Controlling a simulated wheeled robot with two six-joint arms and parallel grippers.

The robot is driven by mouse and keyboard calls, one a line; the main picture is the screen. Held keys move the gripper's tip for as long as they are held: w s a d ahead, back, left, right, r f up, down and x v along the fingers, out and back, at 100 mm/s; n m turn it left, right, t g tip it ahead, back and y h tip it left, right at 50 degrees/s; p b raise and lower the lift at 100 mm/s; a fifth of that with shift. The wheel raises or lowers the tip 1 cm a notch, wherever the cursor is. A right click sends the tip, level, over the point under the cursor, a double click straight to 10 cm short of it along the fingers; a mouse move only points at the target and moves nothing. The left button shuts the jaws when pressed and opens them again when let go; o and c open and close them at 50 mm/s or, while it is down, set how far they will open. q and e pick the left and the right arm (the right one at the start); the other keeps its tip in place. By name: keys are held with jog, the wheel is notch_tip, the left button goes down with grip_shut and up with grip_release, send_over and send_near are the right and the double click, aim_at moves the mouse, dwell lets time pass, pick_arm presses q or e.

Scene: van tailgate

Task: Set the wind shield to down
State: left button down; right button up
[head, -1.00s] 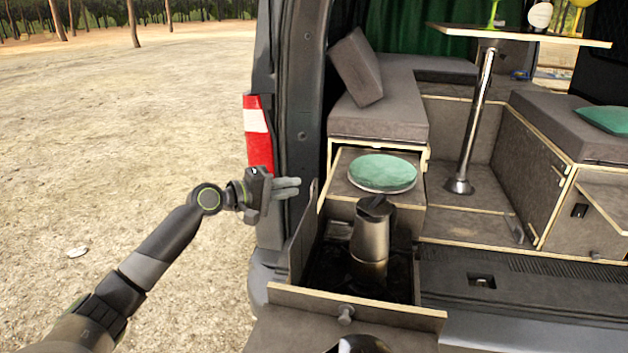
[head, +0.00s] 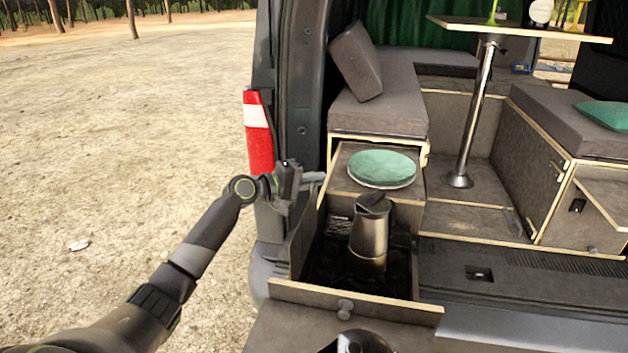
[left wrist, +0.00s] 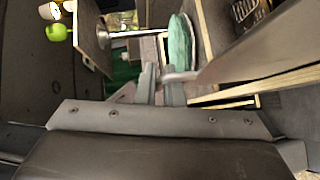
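The wind shield (head: 303,235) is a thin grey panel standing upright along the left side of the pull-out stove drawer. In the left wrist view it shows as a slanted grey sheet (left wrist: 262,42), its narrow corner reaching the fingers. My left gripper (head: 312,180) is at the top of the shield, beside the van's rear corner. In the left wrist view its fingers (left wrist: 162,85) stand a little apart, with the panel's corner at the gap. I cannot tell whether they touch it.
A metal moka pot (head: 370,235) stands on the stove in the drawer (head: 350,300), right of the shield. The red and white tail light (head: 258,135) and van pillar are close to my left arm. Open ground lies left.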

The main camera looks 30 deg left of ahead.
aim_at(314, 207)
dwell(0.3)
pick_arm(q)
notch_tip(314, 207, down, 8)
jog(key=b, duration=0.6)
jog(key=shift+f, duration=0.2)
jog(key=shift+r, duration=0.1)
jog(key=c, duration=1.8)
grip_release()
jog(key=shift+c, duration=0.2)
jog(key=b+v, duration=0.4)
jog(key=v, duration=1.3)
jog(key=shift+s, duration=0.15)
jog(key=shift+a, duration=0.15)
